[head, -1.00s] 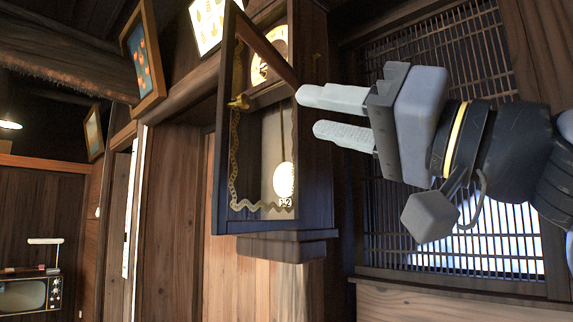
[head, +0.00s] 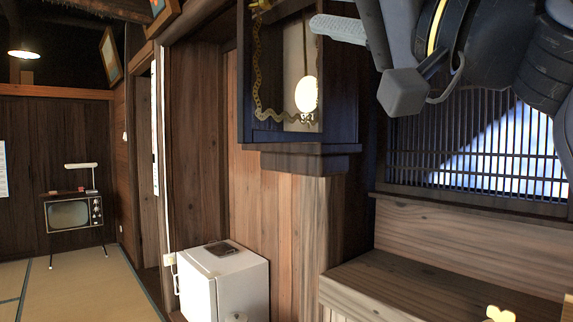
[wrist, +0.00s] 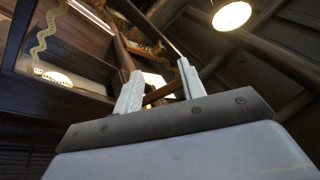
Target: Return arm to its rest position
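My gripper (wrist: 160,85) is open in the wrist view, with its two pale fingers apart and nothing seen between them. In the head view it is cut off by the top edge; one pale finger (head: 338,27) shows, pointing left in front of the wall clock's right side. The dark wooden wall clock (head: 290,148) has a round pale pendulum (head: 306,94) and gold trim, and its upper part is out of view. The clock also shows at the left of the wrist view (wrist: 62,98). I cannot tell whether finger and clock touch.
A slatted window (head: 480,160) lies behind my arm. Below are a wooden ledge (head: 430,285) and a small white fridge (head: 235,285) with a dark flat item on top. An old television (head: 73,214) stands far left, with bare tatami (head: 90,285) before it.

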